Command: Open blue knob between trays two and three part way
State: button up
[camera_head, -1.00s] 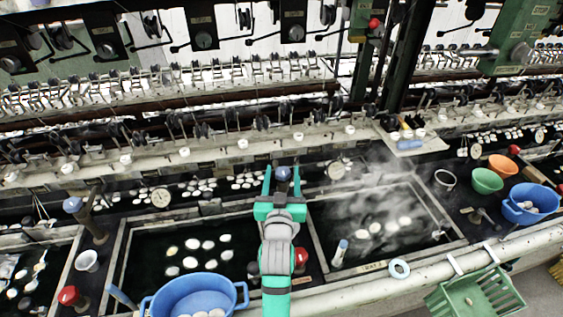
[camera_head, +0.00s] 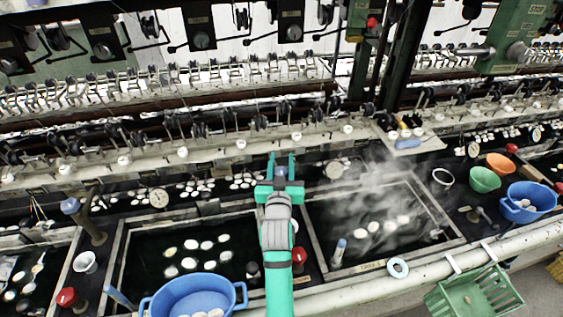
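The blue knob (camera_head: 281,173) stands at the back of the strip between two dark water trays, the second tray (camera_head: 118,262) on the left and the steaming third tray (camera_head: 312,243) on the right. My teal gripper (camera_head: 281,162) reaches over this strip from the front. Its two fingers stand on the left and right sides of the knob, close against it, and look shut on it. The palm and wrist hide the knob's lower part and stem, so its turn angle cannot be seen.
Another blue knob (camera_head: 70,206) stands left of the second tray. A red knob (camera_head: 299,254) is close to my forearm. A blue basin (camera_head: 160,302) sits in front. Green (camera_head: 484,180) and orange (camera_head: 500,163) bowls stand right. A reeling bench with spools runs behind.

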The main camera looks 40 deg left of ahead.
aim_at(286, 175)
dwell(0.4)
jog(key=shift+s+a+n+g+y, duration=0.2)
jog(key=shift+n+g+y, duration=0.65)
jog(key=shift+g+y, duration=0.1)
jog(key=shift+s+a+n+g+y, duration=0.15)
jog(key=shift+n+g+y, duration=0.7)
jog(key=shift+g+y, duration=0.1)
jog(key=shift+s+a+n+g+y, duration=0.2)
jog(key=shift+n+g+y, duration=0.3)
jog(key=shift+n+g, duration=0.35)
jog(key=shift+s+a+n+g+y, duration=0.1)
jog(key=shift+s+n+g+y, duration=0.15)
jog(key=shift+n+g+y, duration=0.6)
jog(key=shift+s+a+n+g+y, duration=0.15)
jog(key=shift+n+g, duration=0.25)
jog(key=shift+g, duration=0.8)
jog(key=shift+s, duration=0.15)
jog(key=o, duration=1.1)
jog(key=shift+c, duration=0.2)
jog(key=shift+d, duration=0.1)
jog(key=shift+v, duration=3.7)
